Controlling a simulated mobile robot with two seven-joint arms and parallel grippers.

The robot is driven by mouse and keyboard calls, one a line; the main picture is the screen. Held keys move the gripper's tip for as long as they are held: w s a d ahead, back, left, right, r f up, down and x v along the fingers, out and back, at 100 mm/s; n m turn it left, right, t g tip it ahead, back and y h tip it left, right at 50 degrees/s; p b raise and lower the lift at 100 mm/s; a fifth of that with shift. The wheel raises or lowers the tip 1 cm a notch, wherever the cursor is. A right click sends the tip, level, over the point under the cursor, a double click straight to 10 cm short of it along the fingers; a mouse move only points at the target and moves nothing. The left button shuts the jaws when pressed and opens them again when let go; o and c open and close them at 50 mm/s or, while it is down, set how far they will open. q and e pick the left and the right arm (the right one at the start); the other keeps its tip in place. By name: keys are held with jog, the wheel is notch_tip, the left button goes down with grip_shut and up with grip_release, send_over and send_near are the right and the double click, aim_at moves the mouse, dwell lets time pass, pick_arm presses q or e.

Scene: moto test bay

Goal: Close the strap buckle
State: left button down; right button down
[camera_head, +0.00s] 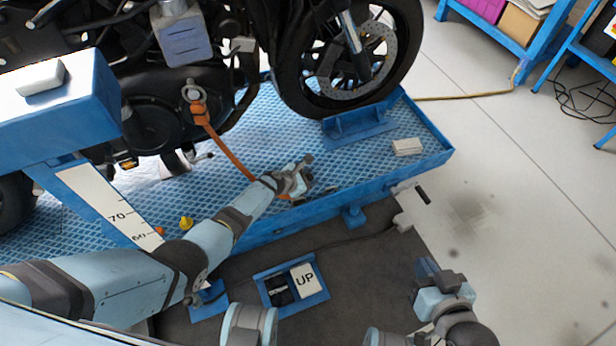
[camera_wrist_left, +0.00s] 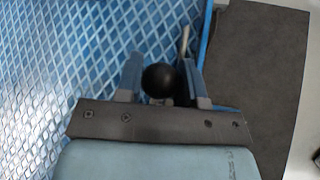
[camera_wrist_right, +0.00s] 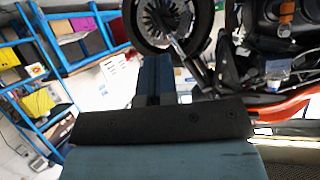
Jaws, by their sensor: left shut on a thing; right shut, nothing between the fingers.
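The orange strap (camera_head: 228,150) runs from the motorcycle down to the blue ramp, where it passes behind my left gripper (camera_head: 305,168). My left gripper is at the ramp's near edge. In the left wrist view its fingers (camera_wrist_left: 160,75) are shut around a round black knob (camera_wrist_left: 160,82). The buckle body is mostly hidden by the gripper, so I cannot tell how far its lever is turned.
The motorcycle (camera_head: 152,122) stands on the blue ramp (camera_head: 395,165). A small white box (camera_head: 407,148) and a yellow piece (camera_head: 186,223) lie on it. An UP pedal (camera_head: 309,281) sits on the dark mat. Blue shelves (camera_head: 520,45) stand at upper right.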

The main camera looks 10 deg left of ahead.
pick_arm(q)
jog(key=shift+f, duration=0.1)
jog(key=c, duration=0.8)
grip_release()
jog(key=shift+o, duration=0.2)
pick_arm(e)
jog(key=shift+r, duration=0.15)
pick_arm(q)
jog(key=shift+s+a+r+p, duration=0.2)
jog(key=shift+s+r+p, duration=0.05)
jog(key=shift+r+p, duration=0.2)
jog(key=p+v, duration=0.7)
jog(key=v, duration=0.5)
jog(key=shift+s+a, duration=0.3)
jog(key=shift+s, duration=0.05)
pick_arm(e)
jog(key=shift+s+d+r+g+h, duration=0.3)
jog(key=shift+d+r+g+h, duration=0.1)
jog(key=shift+d+r+g, duration=0.15)
pick_arm(q)
jog(key=shift+r, duration=0.1)
pick_arm(e)
jog(key=shift+f, duration=0.15)
